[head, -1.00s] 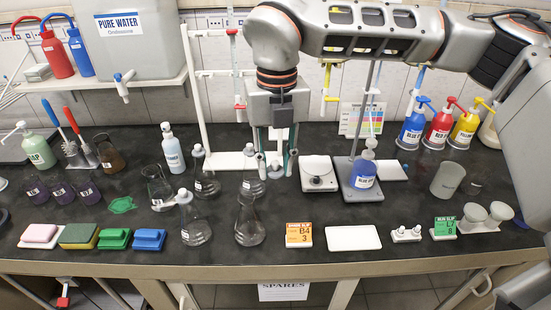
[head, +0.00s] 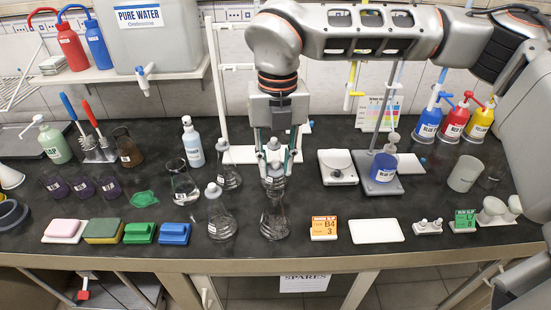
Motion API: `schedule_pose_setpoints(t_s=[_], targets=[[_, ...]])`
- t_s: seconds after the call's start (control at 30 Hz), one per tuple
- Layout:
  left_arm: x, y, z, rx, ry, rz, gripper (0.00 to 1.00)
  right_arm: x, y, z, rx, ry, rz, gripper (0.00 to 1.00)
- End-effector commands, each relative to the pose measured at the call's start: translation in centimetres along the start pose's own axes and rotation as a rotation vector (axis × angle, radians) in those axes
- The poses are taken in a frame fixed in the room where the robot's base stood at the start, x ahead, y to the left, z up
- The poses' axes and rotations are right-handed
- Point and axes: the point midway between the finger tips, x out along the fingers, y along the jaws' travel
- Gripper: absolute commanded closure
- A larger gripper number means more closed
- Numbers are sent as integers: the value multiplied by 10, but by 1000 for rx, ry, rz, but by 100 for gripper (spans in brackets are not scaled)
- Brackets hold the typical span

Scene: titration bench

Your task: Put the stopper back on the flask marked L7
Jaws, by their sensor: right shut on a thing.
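My right gripper (head: 276,163) points straight down above the front open-necked flask (head: 274,222). It is shut on a small pale stopper (head: 275,169), which its fingers largely cover. The stopper is close above that flask's neck; I cannot tell whether they touch. This clear conical flask stands upright near the bench front, its label too small to read. A stoppered flask (head: 229,178) stands behind that one. One more flask is mostly hidden behind my gripper. My left gripper is out of view.
An orange B4 card (head: 324,228) and a white tray (head: 376,230) lie at front right.

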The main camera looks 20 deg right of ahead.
Motion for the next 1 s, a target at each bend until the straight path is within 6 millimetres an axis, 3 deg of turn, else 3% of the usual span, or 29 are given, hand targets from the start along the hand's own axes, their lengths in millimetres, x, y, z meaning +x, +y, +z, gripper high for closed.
schedule_pose_setpoints(t_s=[0.5,1.0], targets=[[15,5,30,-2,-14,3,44,47,-1,0,0,1,0,86],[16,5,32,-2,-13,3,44,50,-1,0,0,-1,0,86]])
